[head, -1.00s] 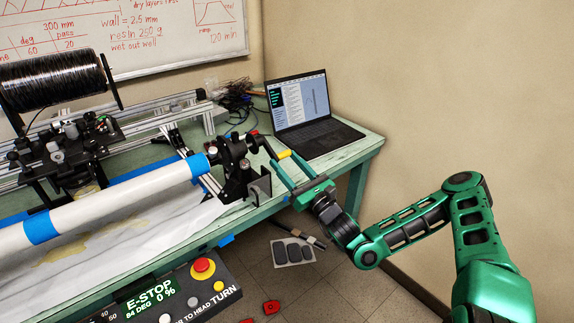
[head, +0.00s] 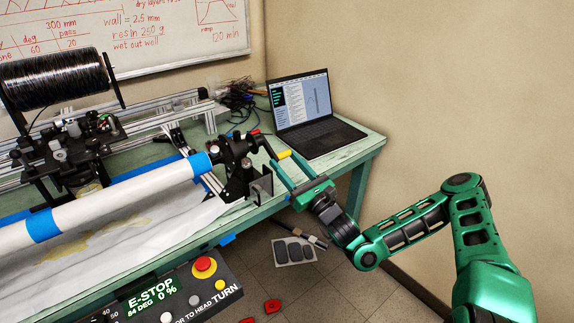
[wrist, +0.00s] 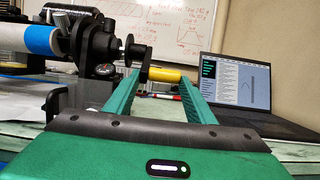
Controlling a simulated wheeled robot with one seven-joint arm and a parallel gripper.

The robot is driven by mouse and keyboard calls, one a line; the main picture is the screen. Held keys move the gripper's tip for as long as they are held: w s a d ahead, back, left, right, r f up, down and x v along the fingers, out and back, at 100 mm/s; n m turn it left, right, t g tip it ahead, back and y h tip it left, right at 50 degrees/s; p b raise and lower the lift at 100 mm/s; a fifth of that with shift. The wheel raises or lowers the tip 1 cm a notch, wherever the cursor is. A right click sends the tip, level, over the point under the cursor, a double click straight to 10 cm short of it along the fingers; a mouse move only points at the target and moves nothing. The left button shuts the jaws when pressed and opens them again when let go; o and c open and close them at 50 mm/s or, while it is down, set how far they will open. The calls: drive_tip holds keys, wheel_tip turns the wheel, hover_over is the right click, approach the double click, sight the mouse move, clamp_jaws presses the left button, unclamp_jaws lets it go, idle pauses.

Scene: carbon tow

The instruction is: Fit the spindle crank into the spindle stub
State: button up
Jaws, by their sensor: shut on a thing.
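My gripper (head: 284,164) is shut on the spindle crank (head: 284,154), with its yellow handle between the green fingers. In the wrist view the yellow handle (wrist: 166,75) lies across between the fingertips (wrist: 165,78). The crank's dark arm runs up and left from the handle. The spindle stub (wrist: 119,52) shows as a short metal piece on the dark headstock (head: 238,160) at the right end of the white tube. The crank's inner end is close to the stub; whether it is seated on it I cannot tell.
An open laptop (head: 314,120) stands on the green bench (head: 345,150) behind my gripper. The white tube (head: 110,202) with blue bands lies to the left. A control box with a red E-stop button (head: 204,267) is at the front. Open floor lies right of the bench.

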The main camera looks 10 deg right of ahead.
drive_tip(key=shift+s+a, duration=0.15)
drive_tip(key=shift+a, duration=0.1)
idle(0.3)
drive_tip(key=o, duration=1.3)
drive_tip(key=shift+c, duration=0.2)
drive_tip(key=v, duration=1)
drive_tip(key=shift+s+d, duration=0.25)
drive_tip(key=shift+d, duration=0.1)
